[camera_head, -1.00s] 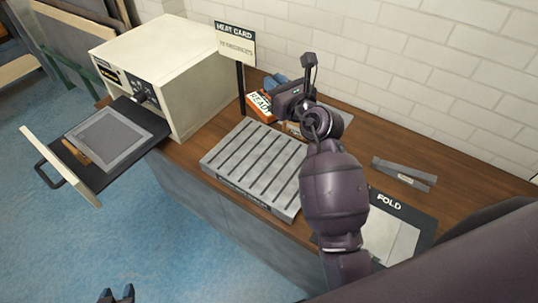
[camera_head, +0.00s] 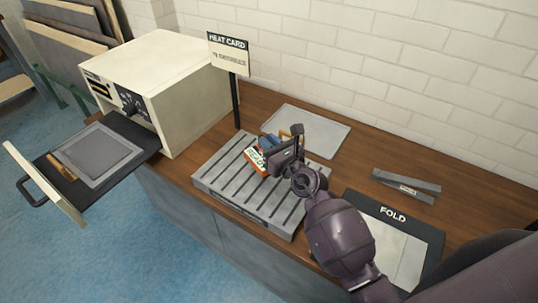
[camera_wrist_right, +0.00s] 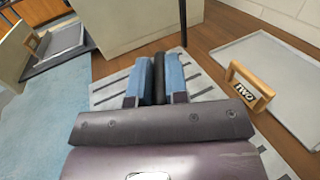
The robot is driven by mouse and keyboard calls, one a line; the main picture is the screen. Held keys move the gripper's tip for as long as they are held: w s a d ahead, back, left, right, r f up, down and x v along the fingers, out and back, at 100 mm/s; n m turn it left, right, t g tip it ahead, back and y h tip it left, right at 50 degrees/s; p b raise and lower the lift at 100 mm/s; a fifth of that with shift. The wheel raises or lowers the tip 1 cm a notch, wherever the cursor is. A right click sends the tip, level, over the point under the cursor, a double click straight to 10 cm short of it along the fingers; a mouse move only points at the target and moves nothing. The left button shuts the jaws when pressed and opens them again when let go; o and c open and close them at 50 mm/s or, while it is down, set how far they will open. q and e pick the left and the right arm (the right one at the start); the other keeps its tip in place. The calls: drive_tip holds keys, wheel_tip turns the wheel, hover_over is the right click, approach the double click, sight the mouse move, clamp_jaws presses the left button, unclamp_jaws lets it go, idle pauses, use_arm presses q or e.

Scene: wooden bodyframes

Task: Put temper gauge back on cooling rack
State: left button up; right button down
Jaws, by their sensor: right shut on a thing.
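The temper gauge (camera_head: 256,161) is a small orange and white block with lettering on its face. It is over the back middle of the cooling rack (camera_head: 222,181), a pale grey slab with dark slots. I cannot tell whether it touches the rack. My right gripper (camera_head: 267,147) reaches in from the right, above the rack. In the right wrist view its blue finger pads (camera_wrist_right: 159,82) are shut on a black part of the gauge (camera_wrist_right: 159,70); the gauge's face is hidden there. My left gripper is not in view.
A cream oven (camera_head: 160,75) with a pulled-out tray (camera_head: 100,155) stands at left. A heat card sign (camera_head: 229,55) rises behind the rack.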

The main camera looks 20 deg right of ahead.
sight(261, 154)
wheel_tip(261, 154, down, 4)
drive_tip(key=shift+r+b, duration=0.1)
drive_tip(key=shift+b, duration=0.6)
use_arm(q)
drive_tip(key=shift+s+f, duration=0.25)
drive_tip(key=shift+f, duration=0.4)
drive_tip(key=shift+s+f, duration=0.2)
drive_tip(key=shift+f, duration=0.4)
use_arm(e)
drive_tip(key=c, duration=1.1)
unclamp_jaws()
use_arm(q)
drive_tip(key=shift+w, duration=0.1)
